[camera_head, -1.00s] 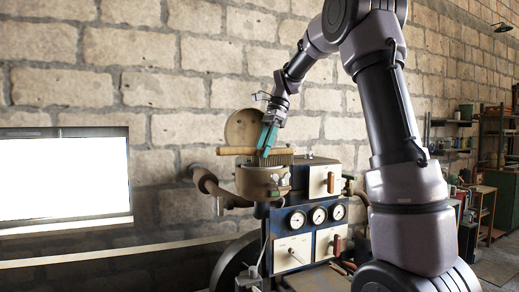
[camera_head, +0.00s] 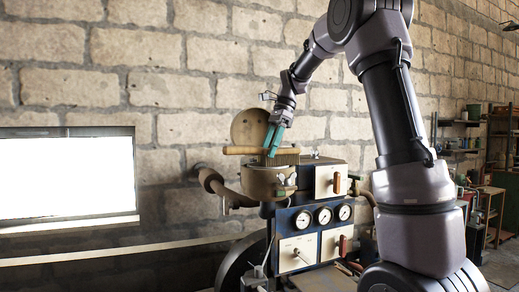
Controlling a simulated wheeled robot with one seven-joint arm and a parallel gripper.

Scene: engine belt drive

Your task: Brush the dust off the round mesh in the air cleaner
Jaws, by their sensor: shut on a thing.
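The air cleaner (camera_head: 262,184) is a round tan canister on top of the engine. Its round lid (camera_head: 249,126) stands open, upright behind it. My gripper (camera_head: 271,148), with teal fingers, points down over the canister. It is shut on a brush whose pale wooden handle (camera_head: 239,150) lies level across the top. The brush's bristles (camera_head: 287,159) hang down at the canister's opening. The round mesh and any dust on it are hidden by the canister's rim and the brush. I cannot tell whether the bristles touch the mesh.
The blue engine body carries round gauges (camera_head: 322,215) and pale panels with handles (camera_head: 331,181). A brown pipe (camera_head: 211,182) sticks out left of the canister. A brick wall stands behind, with a bright window (camera_head: 67,178) at left. Shelves (camera_head: 500,135) stand far right.

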